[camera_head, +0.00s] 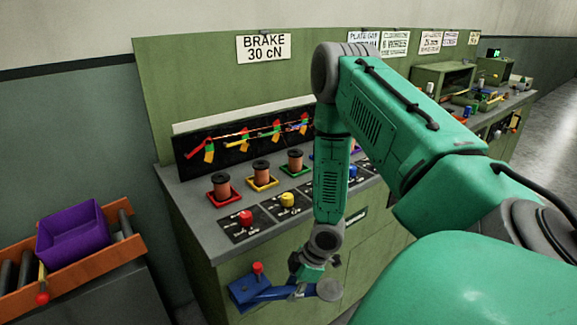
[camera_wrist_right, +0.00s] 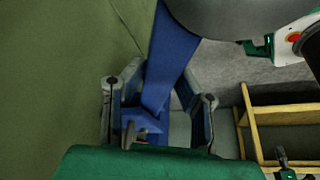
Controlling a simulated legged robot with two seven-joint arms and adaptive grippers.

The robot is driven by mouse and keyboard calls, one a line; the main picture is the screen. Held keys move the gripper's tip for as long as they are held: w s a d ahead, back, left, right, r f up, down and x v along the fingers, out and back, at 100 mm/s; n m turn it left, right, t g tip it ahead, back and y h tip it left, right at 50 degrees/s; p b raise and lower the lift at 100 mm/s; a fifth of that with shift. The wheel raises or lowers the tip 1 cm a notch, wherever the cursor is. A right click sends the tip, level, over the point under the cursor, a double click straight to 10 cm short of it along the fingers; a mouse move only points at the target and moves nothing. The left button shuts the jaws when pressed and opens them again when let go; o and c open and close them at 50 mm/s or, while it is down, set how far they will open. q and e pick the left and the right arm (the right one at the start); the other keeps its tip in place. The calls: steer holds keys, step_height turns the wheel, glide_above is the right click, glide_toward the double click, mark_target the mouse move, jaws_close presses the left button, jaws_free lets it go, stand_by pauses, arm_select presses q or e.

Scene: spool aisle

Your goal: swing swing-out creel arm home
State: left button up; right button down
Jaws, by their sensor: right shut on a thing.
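The blue swing-out creel arm (camera_head: 270,294) sticks out low at the front of the green bench cabinet. A blue block with a red knob (camera_head: 257,268) is at its left end, and a round grey disc (camera_head: 329,289) is at its right end. My right gripper (camera_head: 299,287) reaches down in front of the cabinet and is shut on the creel arm. In the right wrist view the blue bar (camera_wrist_right: 172,55) runs between the two fingers of the gripper (camera_wrist_right: 160,112). The fingers partly hide the bar in the head view. My left gripper is not in view.
The cabinet (camera_head: 190,225) carries spools (camera_head: 222,187) on coloured bases and coloured knobs (camera_head: 246,217). At left a purple bin (camera_head: 73,234) sits on an orange roller rack (camera_head: 90,262). A wooden frame (camera_wrist_right: 285,115) is at right in the wrist view. Grey floor shows there too.

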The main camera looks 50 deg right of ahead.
steer(key=c, duration=1.3)
jaws_free()
steer(key=shift+w, duration=0.1)
steer(key=shift+o, duration=0.4)
steer(key=shift+d, duration=0.1)
steer(key=shift+d+r, duration=0.15)
steer(key=shift+r, duration=0.45)
steer(key=v, duration=1)
steer(key=shift+s+d+r, duration=0.2)
steer(key=shift+s, duration=0.1)
